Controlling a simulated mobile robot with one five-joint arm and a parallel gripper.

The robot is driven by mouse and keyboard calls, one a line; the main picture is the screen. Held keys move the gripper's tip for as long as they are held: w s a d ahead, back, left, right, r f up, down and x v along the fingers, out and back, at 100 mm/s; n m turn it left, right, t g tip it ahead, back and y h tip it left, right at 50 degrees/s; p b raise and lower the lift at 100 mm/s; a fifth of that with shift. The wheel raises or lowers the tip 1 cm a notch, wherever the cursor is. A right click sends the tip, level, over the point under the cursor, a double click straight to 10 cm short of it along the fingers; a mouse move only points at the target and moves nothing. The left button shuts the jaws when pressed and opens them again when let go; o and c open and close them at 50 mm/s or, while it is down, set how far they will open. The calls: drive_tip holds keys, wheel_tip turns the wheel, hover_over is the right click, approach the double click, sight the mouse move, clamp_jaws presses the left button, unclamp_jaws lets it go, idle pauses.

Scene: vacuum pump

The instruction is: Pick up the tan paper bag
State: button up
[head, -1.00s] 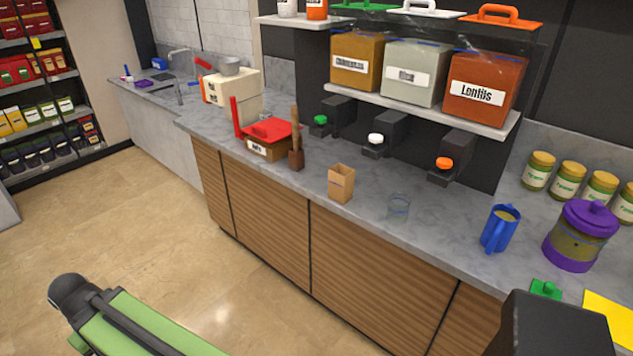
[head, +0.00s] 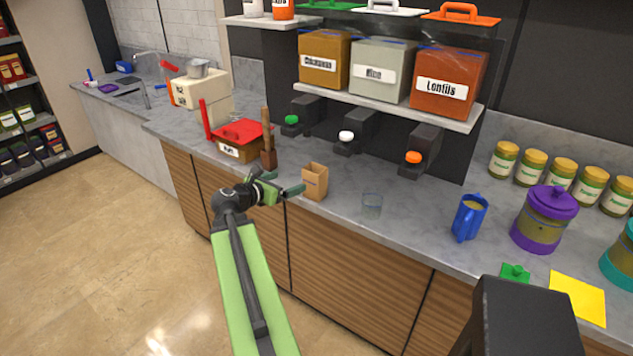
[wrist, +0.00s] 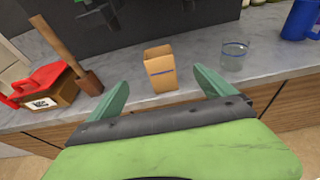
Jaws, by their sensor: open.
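The tan paper bag (head: 314,182) stands upright and open-topped on the grey counter, near its front edge. In the wrist view the bag (wrist: 161,72) is ahead of my gripper, between the lines of its two fingers. My gripper (head: 287,184) is open and empty, just left of the bag in the head view. Its green fingertips (wrist: 160,88) are spread wide in the wrist view. I see no contact with the bag.
A glass (head: 372,206) stands right of the bag, with a blue jug (head: 469,218) beyond it. A wooden-handled tool (head: 267,150) and a red-lidded box (head: 240,140) stand to the left. Dispensers overhang the counter behind.

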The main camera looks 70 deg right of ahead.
sight(315, 172)
drive_tip(key=b+x, duration=0.5)
drive_tip(key=x, duration=1.2)
drive_tip(key=shift+d+f, duration=0.2)
drive_tip(key=shift+d, duration=0.1)
drive_tip(key=c, duration=1.4)
